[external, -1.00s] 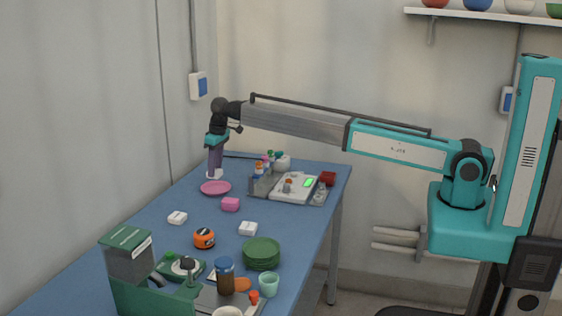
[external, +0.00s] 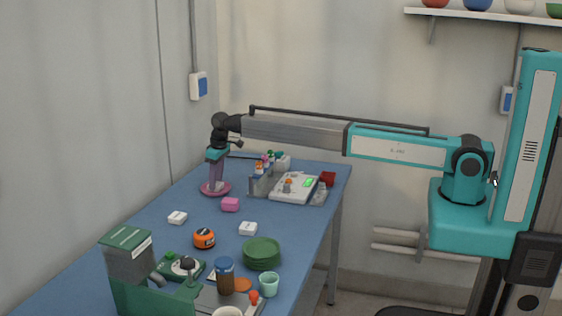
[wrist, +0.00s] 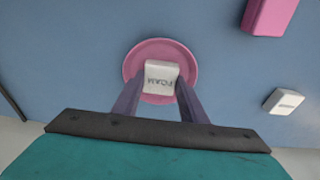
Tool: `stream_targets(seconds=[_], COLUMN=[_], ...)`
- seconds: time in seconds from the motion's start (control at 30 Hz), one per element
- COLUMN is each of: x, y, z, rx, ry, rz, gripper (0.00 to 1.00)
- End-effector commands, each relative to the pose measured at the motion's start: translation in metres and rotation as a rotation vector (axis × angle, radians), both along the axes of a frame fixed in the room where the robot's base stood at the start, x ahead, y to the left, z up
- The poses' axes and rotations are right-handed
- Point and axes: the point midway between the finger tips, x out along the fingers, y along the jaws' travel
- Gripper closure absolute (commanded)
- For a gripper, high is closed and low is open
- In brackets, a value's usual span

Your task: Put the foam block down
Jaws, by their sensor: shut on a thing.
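The foam block (wrist: 160,77) is white with dark lettering that reads FOAM. In the wrist view it sits between the two fingers of my gripper (wrist: 160,90), which is shut on it. Behind it is a round pink plate (wrist: 160,47) on the blue table. In the external view my gripper (external: 215,186) points down over the pink plate (external: 227,190), and the fingers hide most of the block. I cannot tell whether the block touches the plate.
A pink block (external: 230,204) lies in front of the plate. A grey tray with a white device (external: 293,190) stands to the right.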

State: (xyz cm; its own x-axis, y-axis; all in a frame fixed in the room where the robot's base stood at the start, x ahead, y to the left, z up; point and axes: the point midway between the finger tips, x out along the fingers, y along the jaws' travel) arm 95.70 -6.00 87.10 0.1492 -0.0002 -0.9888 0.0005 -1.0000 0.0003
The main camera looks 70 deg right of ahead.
Motion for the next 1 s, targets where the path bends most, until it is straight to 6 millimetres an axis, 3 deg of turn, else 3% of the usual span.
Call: stream_targets(seconds=[0.47,0.5,0.6,1.0], x=[0.0,0.0,0.0001,0.0001], y=[0.0,0.0,0.0,0.0], z=[-0.0052,-0.0049,-0.0046,-0.0016], rx=[0.0,0.0,0.0,0.0], ry=[0.0,0.0,0.0,-0.001], rz=[0.0,0.0,0.0,0.0], gripper=[0.82,0.58,0.43,0.43])
